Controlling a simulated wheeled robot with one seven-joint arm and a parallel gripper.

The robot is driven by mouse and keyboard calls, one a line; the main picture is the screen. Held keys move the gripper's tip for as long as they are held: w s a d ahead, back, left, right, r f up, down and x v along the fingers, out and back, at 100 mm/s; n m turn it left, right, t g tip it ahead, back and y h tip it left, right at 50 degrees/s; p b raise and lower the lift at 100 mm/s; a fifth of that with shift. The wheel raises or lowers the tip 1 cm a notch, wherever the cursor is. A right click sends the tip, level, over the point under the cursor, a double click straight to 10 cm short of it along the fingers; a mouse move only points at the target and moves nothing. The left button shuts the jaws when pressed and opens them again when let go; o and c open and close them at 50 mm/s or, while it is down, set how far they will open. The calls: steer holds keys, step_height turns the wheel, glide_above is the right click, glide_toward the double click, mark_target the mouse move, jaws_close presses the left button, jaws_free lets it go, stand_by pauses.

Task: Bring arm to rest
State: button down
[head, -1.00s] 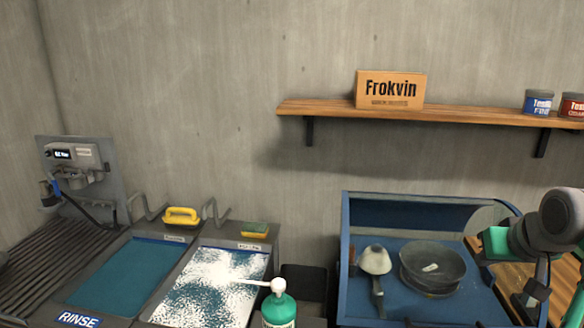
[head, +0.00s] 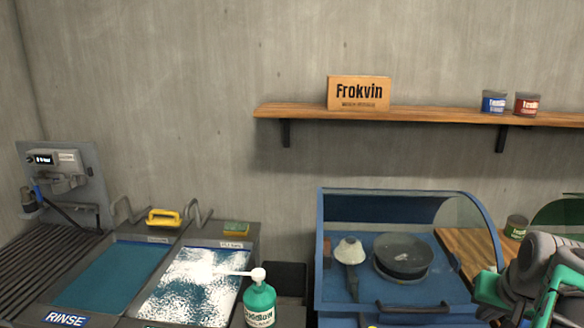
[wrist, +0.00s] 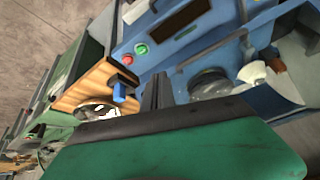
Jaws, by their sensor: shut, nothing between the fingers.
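My arm (head: 535,275), grey and green, is folded at the lower right of the head view, in front of the right side of the blue machine. My gripper (wrist: 157,92) shows in the wrist view as dark fingers close together. It is shut, with nothing between the fingers, and points towards the blue machine. In the head view I cannot make out its fingertips.
The blue machine (head: 322,250) with a clear curved cover holds a dark round bowl (head: 403,257). A green pump bottle (head: 260,303) stands left of it. Rinse (head: 115,280) and foamy (head: 195,280) trays lie further left. A wooden shelf (head: 420,117) hangs on the wall.

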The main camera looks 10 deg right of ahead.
steer(key=s+a+f+g+y, duration=0.1)
steer(key=s+a+f+g, duration=0.25)
steer(key=a+f, duration=0.75)
steer(key=w+a+n+t+y, duration=0.1)
steer(key=w+a+n, duration=0.2)
steer(key=a, duration=1.7)
steer(key=r+n+p, duration=0.1)
steer(key=n, duration=0.3)
steer(key=shift+w+a+n+y, duration=0.15)
steer(key=shift+n+y, duration=0.15)
steer(key=shift+t, duration=0.25)
